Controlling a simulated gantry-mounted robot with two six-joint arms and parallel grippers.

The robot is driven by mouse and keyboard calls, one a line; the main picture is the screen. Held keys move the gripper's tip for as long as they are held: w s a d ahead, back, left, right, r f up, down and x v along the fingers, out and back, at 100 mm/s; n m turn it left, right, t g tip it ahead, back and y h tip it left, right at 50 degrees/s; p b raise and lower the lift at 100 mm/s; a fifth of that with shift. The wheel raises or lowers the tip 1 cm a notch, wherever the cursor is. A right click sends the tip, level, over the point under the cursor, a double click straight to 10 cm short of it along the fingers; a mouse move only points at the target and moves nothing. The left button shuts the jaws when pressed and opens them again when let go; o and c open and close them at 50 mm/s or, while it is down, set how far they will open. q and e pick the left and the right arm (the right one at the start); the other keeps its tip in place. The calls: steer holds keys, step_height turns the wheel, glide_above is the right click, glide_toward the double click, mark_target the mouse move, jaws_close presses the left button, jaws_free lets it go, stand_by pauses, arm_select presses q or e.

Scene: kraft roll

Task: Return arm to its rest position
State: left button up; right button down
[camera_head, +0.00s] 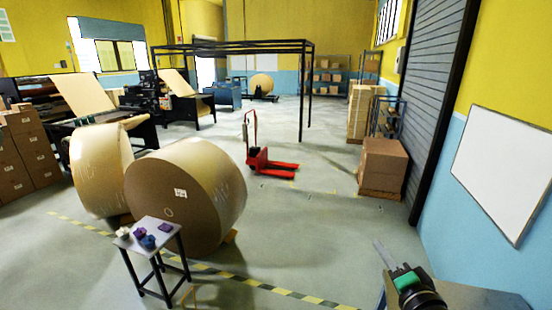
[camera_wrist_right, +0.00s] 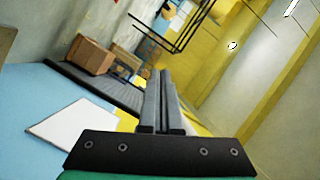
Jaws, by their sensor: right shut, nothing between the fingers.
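My left gripper is in neither view. A large kraft roll (camera_head: 185,195) with a white label lies on its side at the left centre of the head view, far from my right gripper. A second kraft roll (camera_head: 100,168) lies behind it to the left.
A small table (camera_head: 165,232) with several small coloured objects stands before the front roll. A red pallet jack (camera_head: 268,163) stands mid-floor. Stacked boxes (camera_head: 383,163) stand by the roller shutter (camera_head: 437,95). A whiteboard (camera_head: 503,168) hangs at right.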

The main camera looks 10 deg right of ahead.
steer(key=s+a+r+n+t+y, duration=0.1)
steer(key=s+a+r+n+t, duration=0.15)
steer(key=r, duration=0.45)
steer(key=s+a+r+n+t+y, duration=0.15)
steer(key=a+r, duration=0.25)
steer(key=r, duration=0.4)
steer(key=s+a+r+n+t, duration=0.1)
steer(key=s+a+r+t, duration=0.15)
steer(key=r, duration=0.45)
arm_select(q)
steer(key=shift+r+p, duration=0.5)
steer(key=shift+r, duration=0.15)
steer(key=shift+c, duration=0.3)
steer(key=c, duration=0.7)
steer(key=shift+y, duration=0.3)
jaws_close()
arm_select(e)
steer(key=s+r+n+t, duration=0.4)
steer(key=s+r+n, duration=0.4)
steer(key=s+r, duration=0.4)
steer(key=s, duration=0.3)
steer(key=shift+a+r+n, duration=0.3)
steer(key=shift+a, duration=0.1)
